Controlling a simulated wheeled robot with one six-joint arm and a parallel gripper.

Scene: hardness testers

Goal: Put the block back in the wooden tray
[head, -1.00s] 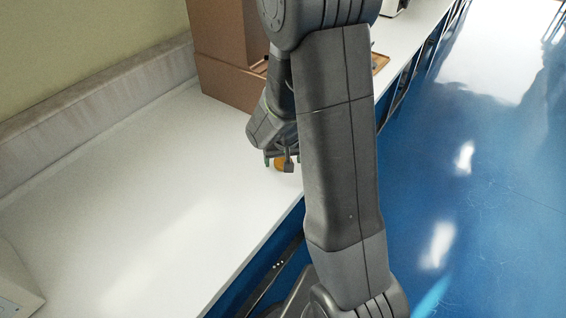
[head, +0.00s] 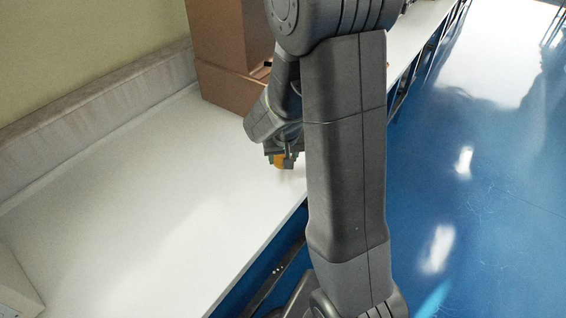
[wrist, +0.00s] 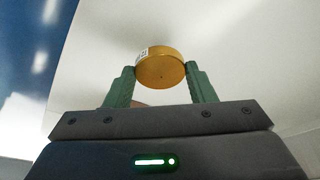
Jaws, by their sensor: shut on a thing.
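My gripper (wrist: 161,75) is shut on the block (wrist: 160,68), a round gold-coloured disc with a small white label on its side. The green fingers grip it from both sides near the tips. In the head view the gripper (head: 280,161) and the block (head: 279,160) show small, above the white bench, left of my arm. The wooden tray is not visible now; my arm blocks part of the bench behind.
The white bench top (head: 150,190) is wide and clear on the left. A brown box-shaped object (head: 225,85) stands behind the gripper against the wall ledge (head: 90,110). A pale object (head: 15,290) sits at the lower left. Blue floor (head: 470,200) lies to the right.

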